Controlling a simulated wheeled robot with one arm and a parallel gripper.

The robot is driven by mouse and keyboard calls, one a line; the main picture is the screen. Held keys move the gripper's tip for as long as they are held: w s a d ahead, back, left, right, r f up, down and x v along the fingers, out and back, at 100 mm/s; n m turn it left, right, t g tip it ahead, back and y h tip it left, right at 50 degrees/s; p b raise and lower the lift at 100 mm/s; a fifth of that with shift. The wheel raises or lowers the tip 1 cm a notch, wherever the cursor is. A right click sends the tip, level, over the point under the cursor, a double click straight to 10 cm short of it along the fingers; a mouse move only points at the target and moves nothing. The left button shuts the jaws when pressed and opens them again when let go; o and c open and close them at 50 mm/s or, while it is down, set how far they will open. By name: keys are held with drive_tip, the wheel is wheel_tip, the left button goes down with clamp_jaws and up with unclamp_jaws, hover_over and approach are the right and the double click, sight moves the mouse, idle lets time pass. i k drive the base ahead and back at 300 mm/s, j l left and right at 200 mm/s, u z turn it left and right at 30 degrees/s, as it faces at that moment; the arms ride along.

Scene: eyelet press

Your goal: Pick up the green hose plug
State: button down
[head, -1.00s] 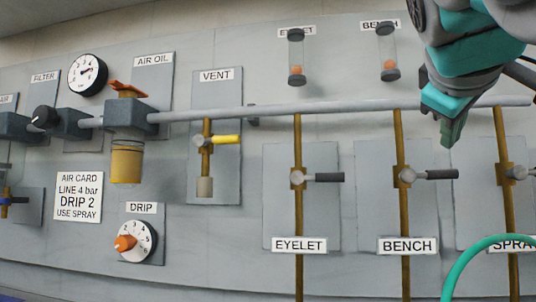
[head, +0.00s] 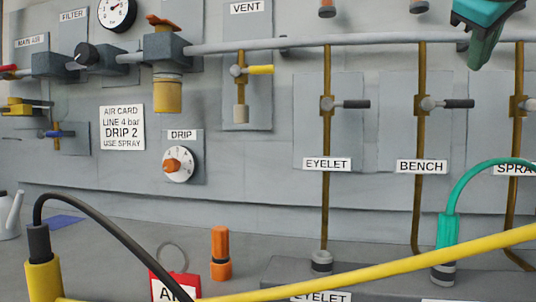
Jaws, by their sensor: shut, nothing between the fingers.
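The green hose plug (head: 447,231) stands upright at the lower right, with a green hose (head: 480,172) curving up from its top and off to the right. It is directly above a grey ringed socket (head: 443,274) under the BENCH pipe. A yellow bar or hose crosses in front of the join, so I cannot tell whether the plug is seated. My gripper (head: 474,64) hangs at the top right, shut and empty, well above the plug and apart from it. Only its lower end shows.
The yellow hose (head: 400,268) runs across the foreground. A black hose (head: 105,232) arches at left from a yellow-and-black plug (head: 41,265). An orange bottle-like object (head: 220,254) and red tag (head: 180,283) stand lower middle. The EYELET pipe (head: 326,210) ends in another socket (head: 321,262).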

sight(448, 229)
drive_tip(key=k+j, duration=1.05)
